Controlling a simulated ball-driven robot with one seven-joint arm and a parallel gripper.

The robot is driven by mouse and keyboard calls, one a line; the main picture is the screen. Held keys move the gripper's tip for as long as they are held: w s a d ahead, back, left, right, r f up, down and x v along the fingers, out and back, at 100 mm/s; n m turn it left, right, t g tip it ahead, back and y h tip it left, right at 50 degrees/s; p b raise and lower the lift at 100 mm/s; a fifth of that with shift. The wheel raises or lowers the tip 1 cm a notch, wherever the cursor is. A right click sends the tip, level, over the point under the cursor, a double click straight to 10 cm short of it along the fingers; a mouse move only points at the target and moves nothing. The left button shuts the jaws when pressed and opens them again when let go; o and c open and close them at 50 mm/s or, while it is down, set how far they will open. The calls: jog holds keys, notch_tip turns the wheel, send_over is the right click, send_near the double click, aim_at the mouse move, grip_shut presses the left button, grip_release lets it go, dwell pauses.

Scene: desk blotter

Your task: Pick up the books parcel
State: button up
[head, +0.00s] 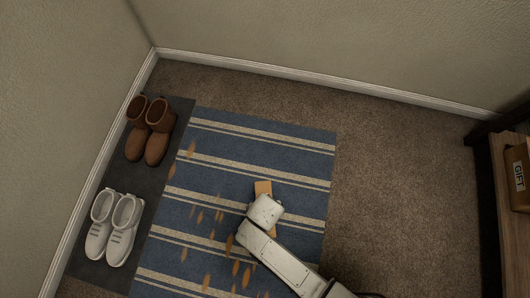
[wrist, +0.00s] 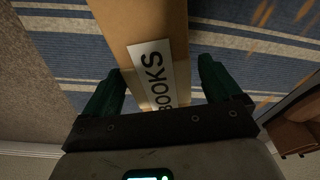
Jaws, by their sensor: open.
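The books parcel is a narrow tan cardboard box with a white label reading BOOKS. In the head view its upper end (head: 263,187) shows on the striped rug, with most of it hidden under my gripper (head: 265,208). In the wrist view the parcel (wrist: 130,22) runs from the top edge down between my open green fingers (wrist: 160,74). One finger is on each side of it, with a visible gap at least on the right. I cannot tell how far down the fingers reach beside it.
The blue striped rug (head: 300,155) has scattered orange leaves. A dark mat (head: 115,177) at left holds brown boots (head: 158,116) and white shoes (head: 125,225). A wooden bench (head: 505,160) with a GIFT parcel (head: 517,175) stands at right. Carpet between rug and bench is clear.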

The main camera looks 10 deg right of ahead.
jog(key=f, duration=0.1)
jog(key=f+b, duration=0.1)
jog(key=f, duration=0.1)
jog(key=shift+w, duration=0.2)
jog(key=shift+c, duration=0.3)
jog(key=shift+r, duration=0.1)
jog(key=c, duration=1.4)
